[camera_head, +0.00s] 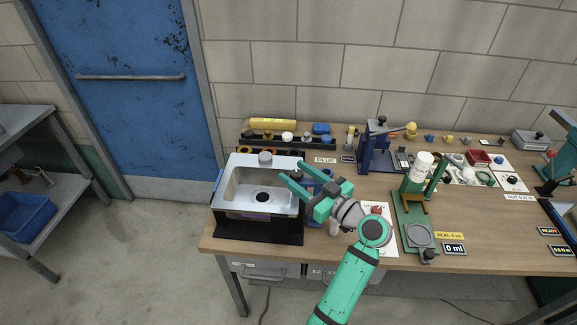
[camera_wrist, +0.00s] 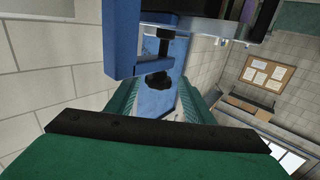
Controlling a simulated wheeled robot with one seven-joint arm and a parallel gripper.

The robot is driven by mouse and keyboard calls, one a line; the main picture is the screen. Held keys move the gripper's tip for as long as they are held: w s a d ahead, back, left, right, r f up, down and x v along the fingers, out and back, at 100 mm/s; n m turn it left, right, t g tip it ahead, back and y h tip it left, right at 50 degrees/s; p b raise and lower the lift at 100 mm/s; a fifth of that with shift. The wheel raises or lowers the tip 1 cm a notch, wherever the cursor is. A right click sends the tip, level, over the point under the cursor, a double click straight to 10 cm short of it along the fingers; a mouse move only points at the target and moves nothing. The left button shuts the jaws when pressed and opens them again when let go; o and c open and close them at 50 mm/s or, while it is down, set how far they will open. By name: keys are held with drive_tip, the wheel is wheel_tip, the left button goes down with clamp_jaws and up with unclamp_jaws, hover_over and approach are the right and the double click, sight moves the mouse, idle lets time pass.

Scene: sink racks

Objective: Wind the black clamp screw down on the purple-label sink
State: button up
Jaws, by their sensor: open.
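The steel sink (camera_head: 236,186) sits in a black rack (camera_head: 272,232) at the table's left end, with a thin purple label (camera_head: 250,215) on its front. My gripper (camera_head: 300,195) is open and empty beside the sink's right edge. In the wrist view the black clamp screw (camera_wrist: 164,47) passes through a blue bracket (camera_wrist: 124,40) and ends in a dark knob (camera_wrist: 158,80). The knob shows between the two green fingers of my gripper (camera_wrist: 158,103), ahead of them; contact cannot be told. The screw is hidden in the head view.
A blue press (camera_head: 375,150) and a green stand (camera_head: 412,225) stand right of my arm. Bottles and small parts line the back of the table. A strip of bare wood (camera_head: 490,225) lies at the right. A blue door (camera_head: 130,110) is behind on the left.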

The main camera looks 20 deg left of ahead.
sight(292, 170)
drive_tip(key=shift+x, duration=2.2)
drive_tip(key=shift+w, duration=0.15)
drive_tip(key=c, duration=1.1)
